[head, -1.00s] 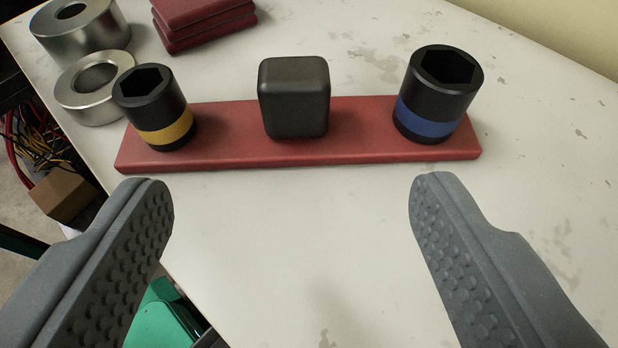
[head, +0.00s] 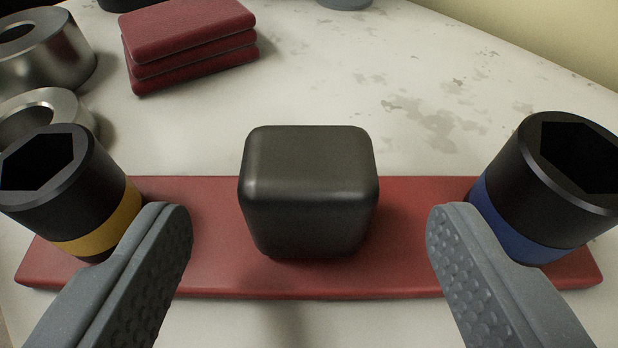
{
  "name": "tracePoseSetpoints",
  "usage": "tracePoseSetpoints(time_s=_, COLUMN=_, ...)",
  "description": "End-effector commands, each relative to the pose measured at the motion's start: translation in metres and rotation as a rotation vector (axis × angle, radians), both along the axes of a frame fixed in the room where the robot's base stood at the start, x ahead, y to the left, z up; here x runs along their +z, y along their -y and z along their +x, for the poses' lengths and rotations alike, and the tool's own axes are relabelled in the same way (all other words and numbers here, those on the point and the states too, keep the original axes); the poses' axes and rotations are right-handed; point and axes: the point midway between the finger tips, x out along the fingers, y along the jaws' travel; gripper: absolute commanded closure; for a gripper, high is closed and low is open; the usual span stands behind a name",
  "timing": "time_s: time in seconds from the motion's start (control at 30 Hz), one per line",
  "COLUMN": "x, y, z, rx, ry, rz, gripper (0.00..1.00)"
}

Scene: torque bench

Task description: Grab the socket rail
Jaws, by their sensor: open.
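The socket rail is a flat red bar (head: 410,235) lying on the pale bench, with a dark rounded block (head: 308,195) standing up at its middle. A black socket with a yellow band (head: 62,190) stands on its left end. A larger black socket with a blue band (head: 548,185) stands on its right end. My gripper (head: 310,235) is open, its two grey fingers over the rail on either side of the block, with a gap to it on each side. The left finger partly covers the yellow-banded socket, the right one the blue-banded socket; whether they touch is unclear.
A stack of red slabs (head: 190,45) lies behind the rail to the left. Metal rings (head: 55,55) stand at the far left. The bench (head: 330,80) behind the block is clear, with a pale wall at the upper right.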

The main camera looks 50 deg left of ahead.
Motion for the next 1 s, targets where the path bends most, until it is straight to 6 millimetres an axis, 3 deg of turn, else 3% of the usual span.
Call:
tracePoseSetpoints(time_s=0.2, x=-0.010, y=-0.020, z=0.019, rx=0.001, ry=-0.003, rz=0.000, gripper=0.34)
tracePoseSetpoints(time_s=0.53, x=-0.012, y=-0.024, z=0.023, rx=0.000, ry=-0.001, rz=-0.001, gripper=0.34)
tracePoseSetpoints(time_s=0.73, x=-0.012, y=-0.024, z=0.022, rx=0.000, ry=-0.001, rz=-0.001, gripper=0.88)
tracePoseSetpoints(time_s=1.0, x=-0.011, y=-0.024, z=0.023, rx=0.000, ry=0.001, rz=0.001, gripper=0.88)
